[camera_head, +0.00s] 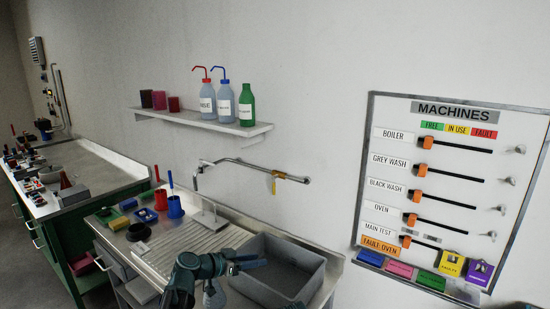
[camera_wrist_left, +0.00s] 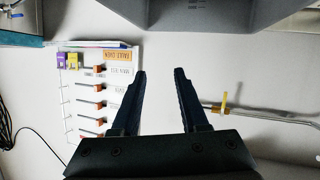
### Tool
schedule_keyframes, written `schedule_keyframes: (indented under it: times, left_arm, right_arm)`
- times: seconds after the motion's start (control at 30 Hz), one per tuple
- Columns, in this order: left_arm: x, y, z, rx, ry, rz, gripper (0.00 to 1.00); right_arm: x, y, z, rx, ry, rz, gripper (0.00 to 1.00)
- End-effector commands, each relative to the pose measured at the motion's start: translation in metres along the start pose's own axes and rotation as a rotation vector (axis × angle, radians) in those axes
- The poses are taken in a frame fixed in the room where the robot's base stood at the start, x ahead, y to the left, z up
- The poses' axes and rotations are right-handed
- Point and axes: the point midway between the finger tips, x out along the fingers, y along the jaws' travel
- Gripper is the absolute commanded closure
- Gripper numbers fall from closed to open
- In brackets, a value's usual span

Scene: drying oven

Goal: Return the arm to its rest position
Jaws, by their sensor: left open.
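My left gripper (camera_head: 246,262) is raised at the front of the sink bench in the head view, in front of the near part of the grey sink basin (camera_head: 310,265). In the left wrist view its two dark fingers (camera_wrist_left: 160,78) stand apart with nothing between them, against a pale wall. The left arm comes up from the bottom of the head view. My right gripper does not show clearly in either view.
A tap pipe (camera_head: 260,168) with a yellow tag reaches out above the sink. A shelf (camera_head: 200,121) with bottles is on the wall. The MACHINES board (camera_head: 450,180) hangs at right. Red and blue cups (camera_head: 175,207) stand on the bench left of the sink.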

Motion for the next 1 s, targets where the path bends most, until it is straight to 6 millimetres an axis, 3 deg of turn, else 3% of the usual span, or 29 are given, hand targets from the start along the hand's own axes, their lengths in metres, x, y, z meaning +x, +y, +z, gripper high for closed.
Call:
schedule_keyframes:
  times: [0.03, 0.17, 0.2, 0.3, 0.4, 0.53, 0.7, 1.0]
  left_arm:
    - [0.005, 0.023, 0.015, -0.017, -0.065, 0.029, 0.56]
    - [0.013, 0.085, 0.07, -0.094, -0.324, 0.081, 0.56]
    - [0.011, 0.105, 0.092, -0.124, -0.427, 0.081, 0.56]
    - [-0.005, 0.144, 0.141, -0.195, -0.68, 0.027, 0.56]
    - [-0.031, 0.168, 0.18, -0.249, -0.895, -0.09, 0.56]
    - [-0.066, 0.183, 0.209, -0.295, -1.083, -0.278, 0.56]
    - [-0.097, 0.187, 0.223, -0.322, -1.192, -0.467, 0.56]
    - [-0.105, 0.186, 0.225, -0.331, -1.215, -0.531, 0.56]
  right_arm:
    - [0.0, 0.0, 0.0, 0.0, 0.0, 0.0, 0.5]
    - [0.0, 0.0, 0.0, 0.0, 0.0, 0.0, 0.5]
    - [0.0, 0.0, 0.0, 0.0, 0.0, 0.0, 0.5]
    - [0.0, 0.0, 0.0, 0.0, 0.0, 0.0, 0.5]
    - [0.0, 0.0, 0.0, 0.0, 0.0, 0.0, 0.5]
    - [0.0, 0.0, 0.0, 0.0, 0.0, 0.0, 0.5]
    - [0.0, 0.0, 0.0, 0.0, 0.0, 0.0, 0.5]
    - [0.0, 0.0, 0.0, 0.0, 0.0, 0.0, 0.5]
